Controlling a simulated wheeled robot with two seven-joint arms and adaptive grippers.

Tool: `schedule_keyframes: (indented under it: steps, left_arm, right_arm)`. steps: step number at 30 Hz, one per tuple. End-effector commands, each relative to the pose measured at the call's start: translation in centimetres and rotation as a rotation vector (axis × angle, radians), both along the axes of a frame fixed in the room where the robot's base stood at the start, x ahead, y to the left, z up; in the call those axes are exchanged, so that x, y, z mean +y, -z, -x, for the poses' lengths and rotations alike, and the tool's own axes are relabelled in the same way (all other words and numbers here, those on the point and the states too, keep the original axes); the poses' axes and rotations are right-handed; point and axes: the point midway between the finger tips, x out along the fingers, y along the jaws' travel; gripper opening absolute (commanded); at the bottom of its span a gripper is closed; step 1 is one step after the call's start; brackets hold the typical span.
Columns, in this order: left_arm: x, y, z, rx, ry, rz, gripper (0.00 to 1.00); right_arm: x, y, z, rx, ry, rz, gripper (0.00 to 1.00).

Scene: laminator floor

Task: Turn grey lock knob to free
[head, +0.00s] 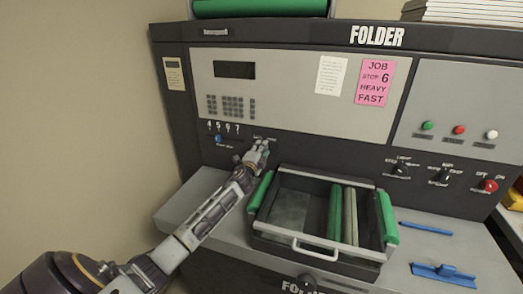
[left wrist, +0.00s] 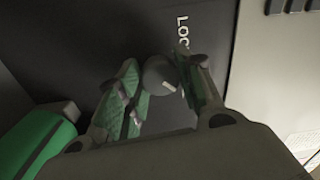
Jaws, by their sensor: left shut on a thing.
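The grey lock knob (left wrist: 158,72) shows in the left wrist view as a round grey knob with a pale mark, on the dark panel beside white lettering that begins "LOC". My left gripper (left wrist: 165,92) has its green-padded fingers on either side of the knob and is shut on it. In the head view my left gripper (head: 258,150) is at the dark lower strip of the folder, left of centre, and hides the knob there. The full label and the knob's exact setting cannot be read. My right gripper is not in view.
Just below and right of my left gripper is an open tray (head: 300,243) with green rollers. A blue selector knob (head: 218,139) is to the left. Dark knobs (head: 400,169) and a red knob (head: 490,185) are at right. Blue tools (head: 443,273) lie on the ledge.

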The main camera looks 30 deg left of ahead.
Motion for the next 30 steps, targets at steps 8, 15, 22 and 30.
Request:
schedule_keyframes:
  steps: [8, 15, 22, 30]
  left_arm:
    - [0.01, 0.08, 0.00, 0.002, 0.000, -0.003, 0.12]
    - [0.01, 0.06, 0.00, 0.001, 0.000, -0.001, 0.58]
    - [0.01, 0.04, 0.00, 0.000, 0.000, -0.001, 0.58]
    - [-0.05, 0.06, 0.27, 0.001, 0.000, -0.001, 0.58]
  right_arm:
    - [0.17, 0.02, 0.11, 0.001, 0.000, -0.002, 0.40]
    - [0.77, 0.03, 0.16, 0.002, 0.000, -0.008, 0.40]
    - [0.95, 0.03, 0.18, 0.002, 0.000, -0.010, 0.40]
    - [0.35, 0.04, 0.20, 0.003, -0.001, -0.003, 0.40]
